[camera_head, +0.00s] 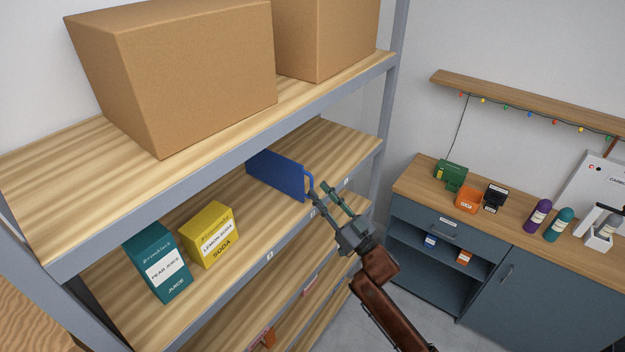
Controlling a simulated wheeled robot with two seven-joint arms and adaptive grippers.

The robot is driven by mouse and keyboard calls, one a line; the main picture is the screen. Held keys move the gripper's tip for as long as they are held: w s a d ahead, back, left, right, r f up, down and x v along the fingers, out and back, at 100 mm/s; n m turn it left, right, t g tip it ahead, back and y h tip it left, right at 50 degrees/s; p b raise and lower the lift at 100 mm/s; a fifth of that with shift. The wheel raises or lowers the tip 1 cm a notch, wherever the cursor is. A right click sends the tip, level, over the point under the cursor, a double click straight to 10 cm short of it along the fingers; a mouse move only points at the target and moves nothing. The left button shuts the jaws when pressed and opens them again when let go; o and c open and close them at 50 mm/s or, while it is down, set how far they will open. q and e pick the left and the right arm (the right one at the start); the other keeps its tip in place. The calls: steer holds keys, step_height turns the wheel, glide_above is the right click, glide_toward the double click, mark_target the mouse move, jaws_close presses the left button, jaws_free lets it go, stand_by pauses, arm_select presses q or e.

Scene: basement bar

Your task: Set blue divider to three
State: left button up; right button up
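The blue divider (275,174) stands upright on the middle shelf (232,260), with its loop handle (309,181) at the front right end. Small white number tags sit along the shelf's front edge: a left one (270,254), a middle one (313,212) and a right one (346,182). The divider's front end is near the middle tag; I cannot read the digits surely. My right gripper (319,190) is in front of the shelf with its fingers apart, at the handle's right. One finger overlaps the handle's lower end; contact cannot be told. My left gripper is out of view.
A teal juice box (158,262) and a yellow soda box (211,236) stand left of the divider. Cardboard boxes (175,70) fill the shelf above. A dark cabinet (535,285) with small items stands at the right. The shelf right of the divider looks clear.

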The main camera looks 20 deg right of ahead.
mark_target(312, 182)
steer(key=p+x, duration=0.1)
steer(key=x, duration=0.4)
steer(key=shift+f, duration=0.1)
jaws_close()
steer(key=shift+d, duration=0.1)
stand_by(0.5)
